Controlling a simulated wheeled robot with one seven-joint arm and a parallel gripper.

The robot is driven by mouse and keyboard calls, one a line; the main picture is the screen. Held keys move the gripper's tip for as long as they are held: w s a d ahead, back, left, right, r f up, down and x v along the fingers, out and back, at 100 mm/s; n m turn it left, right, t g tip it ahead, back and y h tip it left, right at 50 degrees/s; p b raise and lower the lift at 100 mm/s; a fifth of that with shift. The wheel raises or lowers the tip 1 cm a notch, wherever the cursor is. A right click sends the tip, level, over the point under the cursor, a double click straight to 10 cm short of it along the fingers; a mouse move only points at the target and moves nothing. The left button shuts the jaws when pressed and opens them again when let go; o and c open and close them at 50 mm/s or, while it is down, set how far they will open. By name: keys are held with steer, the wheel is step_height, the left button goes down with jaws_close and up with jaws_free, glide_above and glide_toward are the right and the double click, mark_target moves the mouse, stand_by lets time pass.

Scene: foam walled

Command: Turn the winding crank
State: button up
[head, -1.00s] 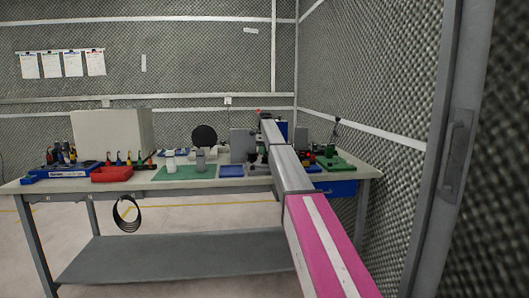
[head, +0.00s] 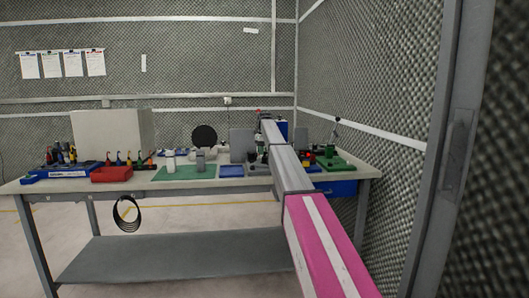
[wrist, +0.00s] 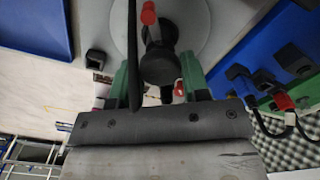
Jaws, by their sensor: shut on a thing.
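In the wrist view, my gripper (wrist: 158,82) has green fingers on either side of a black crank handle (wrist: 160,66). The gripper is shut on this handle, though its contact faces are partly hidden. A red tip (wrist: 148,14) and a pale grey round disc (wrist: 195,28) show beyond the handle. A thin black rod (wrist: 133,50) runs past the left finger. In the head view, my arm reaches to the right part of the bench, and its end mostly hides the crank and fingers.
Green fixtures (head: 333,163) stand right of my arm. The foam wall (head: 385,80) is close on the right.

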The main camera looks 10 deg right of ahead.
stand_by(0.3)
steer(key=o, duration=0.9)
steer(key=shift+r, duration=0.1)
step_height(320, 180, up, 11)
steer(key=shift+f, duration=0.2)
